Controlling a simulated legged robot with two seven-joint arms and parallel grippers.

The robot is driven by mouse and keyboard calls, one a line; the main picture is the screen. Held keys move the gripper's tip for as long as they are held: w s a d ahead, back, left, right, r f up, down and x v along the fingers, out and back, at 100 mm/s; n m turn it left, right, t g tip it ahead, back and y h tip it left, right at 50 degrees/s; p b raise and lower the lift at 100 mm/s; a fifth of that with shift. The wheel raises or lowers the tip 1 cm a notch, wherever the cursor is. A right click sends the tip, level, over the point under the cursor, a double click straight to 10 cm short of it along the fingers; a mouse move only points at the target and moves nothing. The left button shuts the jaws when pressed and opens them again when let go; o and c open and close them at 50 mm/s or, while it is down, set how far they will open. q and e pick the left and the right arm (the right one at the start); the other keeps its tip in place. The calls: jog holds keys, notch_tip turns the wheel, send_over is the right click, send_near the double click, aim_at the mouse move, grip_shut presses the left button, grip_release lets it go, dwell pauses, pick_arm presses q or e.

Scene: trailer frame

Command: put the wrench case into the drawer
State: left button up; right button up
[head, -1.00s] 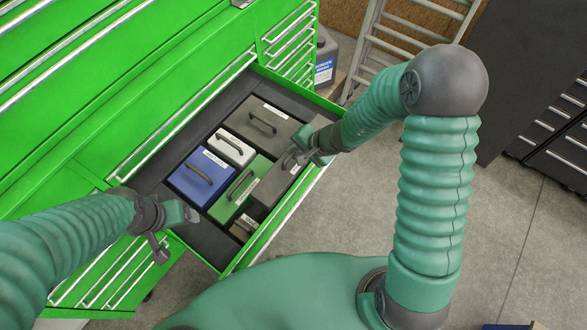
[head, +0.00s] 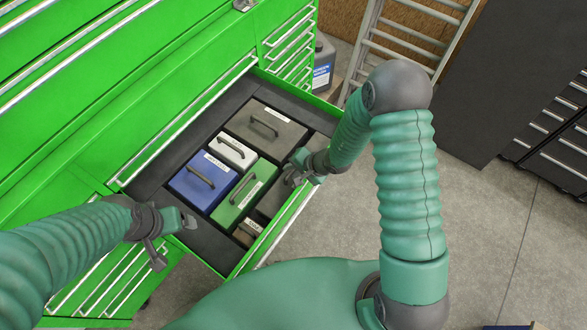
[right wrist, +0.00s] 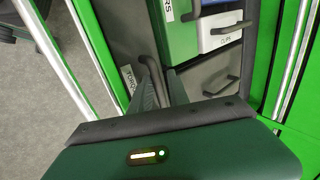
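The dark grey wrench case (head: 272,200) is at the right side of the open green drawer (head: 220,262), partly hidden by my right gripper. In the right wrist view its grey top (right wrist: 124,22) and a label starting "TORQ" show. My right gripper (head: 298,168) is over this case; in the right wrist view its two fingers (right wrist: 161,82) stand close on either side of the case's dark handle (right wrist: 143,42) and appear shut on it. My left gripper (head: 190,221) hangs over the drawer's left front part, apart from the cases; its finger gap is unclear.
In the drawer lie a large grey case (head: 283,134), a white case (head: 228,158), a blue case (head: 190,190), a green case (head: 262,172) and a small brown case (head: 243,236). The drawer's left end (head: 197,243) is bare. A ladder (head: 405,42) stands behind.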

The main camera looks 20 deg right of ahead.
jog(key=shift+a, duration=0.25)
jog(key=shift+d, duration=0.65)
jog(key=shift+d+r, duration=0.15)
jog(key=shift+r, duration=0.05)
pick_arm(q)
jog(key=shift+f+b, duration=0.45)
pick_arm(e)
jog(key=s+d+r+n+g+h, duration=0.2)
jog(key=s+d+r+n+h, duration=0.2)
jog(key=s+r+n, duration=0.6)
jog(key=shift+s+d+r+g, duration=0.25)
jog(key=shift+s+r+g, duration=0.05)
jog(key=shift+s+r, duration=2.35)
